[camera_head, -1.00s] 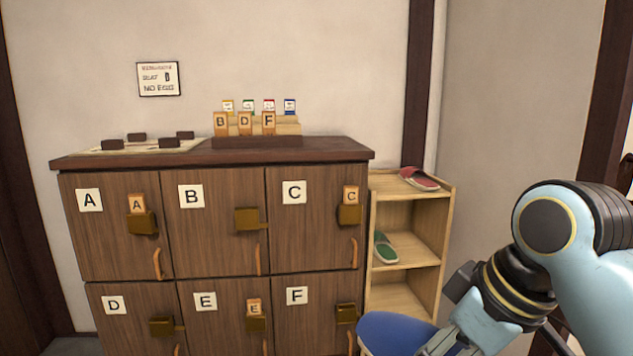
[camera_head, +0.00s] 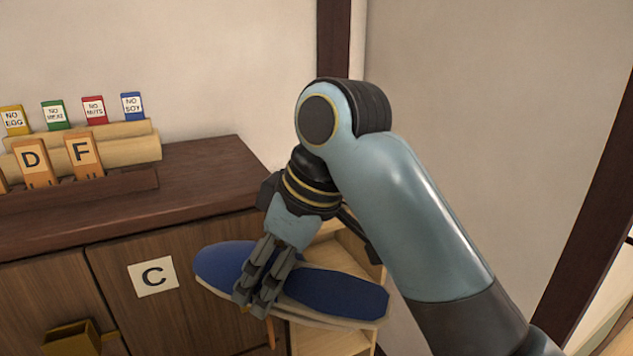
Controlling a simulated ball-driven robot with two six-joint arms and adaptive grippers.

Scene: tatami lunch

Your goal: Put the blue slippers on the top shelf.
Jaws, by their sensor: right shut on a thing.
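My right gripper (camera_head: 257,300) is shut on the blue slippers (camera_head: 335,291) and holds them up in front of the cabinet and the shelf. The blue slippers lie roughly flat, with blue showing on both sides of my fingers; I cannot tell whether one or both are there. The small wooden shelf (camera_head: 345,250) stands behind them, right of the cabinet. My gripper, arm and the slippers hide much of it, including most of its top. My left gripper is not in view.
The dark wooden cabinet (camera_head: 215,165) with door C (camera_head: 153,277) is at the left. On its top stand wooden tags D (camera_head: 35,160) and F (camera_head: 83,153) and several coloured cards in a rack. A bare wall (camera_head: 460,90) is at the right.

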